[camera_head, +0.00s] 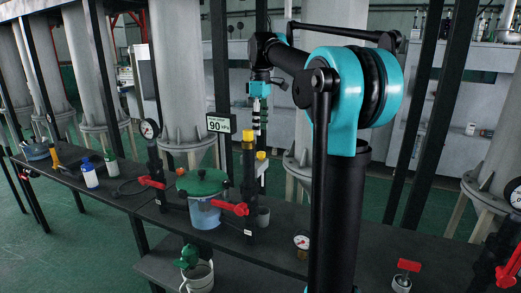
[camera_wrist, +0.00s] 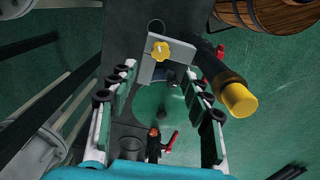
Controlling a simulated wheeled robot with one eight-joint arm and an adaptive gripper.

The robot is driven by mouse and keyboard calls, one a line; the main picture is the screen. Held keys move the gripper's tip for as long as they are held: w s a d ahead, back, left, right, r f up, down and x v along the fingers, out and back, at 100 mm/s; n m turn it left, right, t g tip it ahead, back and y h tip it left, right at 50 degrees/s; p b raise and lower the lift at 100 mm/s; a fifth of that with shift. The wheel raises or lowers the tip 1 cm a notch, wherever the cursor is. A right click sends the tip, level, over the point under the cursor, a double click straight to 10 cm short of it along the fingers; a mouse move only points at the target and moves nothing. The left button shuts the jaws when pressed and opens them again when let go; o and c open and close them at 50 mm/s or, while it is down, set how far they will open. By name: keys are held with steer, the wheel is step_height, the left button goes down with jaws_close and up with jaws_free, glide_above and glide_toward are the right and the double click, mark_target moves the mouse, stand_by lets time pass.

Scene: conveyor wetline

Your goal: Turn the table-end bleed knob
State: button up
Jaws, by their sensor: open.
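A yellow lobed knob (camera_wrist: 160,50) sits on a grey bracket (camera_wrist: 148,72) in the wrist view, just beyond my fingertips and between their lines; it may be the bleed knob. A smaller yellow piece (camera_head: 261,155) behind the black post in the head view may be the same knob. My gripper (camera_wrist: 160,68) is open with nothing between its fingers. In the head view my gripper (camera_head: 257,125) points down above the bench, close to the yellow-topped post. I cannot tell its exact height above the knob.
A black post with a yellow cap (camera_wrist: 240,98) stands right of my fingers. A green lid (camera_head: 202,182) covers a container, with red handles (camera_head: 151,182) nearby. A 90 kPa display (camera_head: 219,124) stands behind. A wooden barrel (camera_wrist: 265,12) is at the wrist view's upper right.

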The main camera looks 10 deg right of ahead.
mark_target(261, 152)
step_height(261, 152, down, 9)
steer(key=shift+f, duration=0.1)
stand_by(0.4)
jaws_close()
steer(key=shift+m, duration=2.8)
jaws_free()
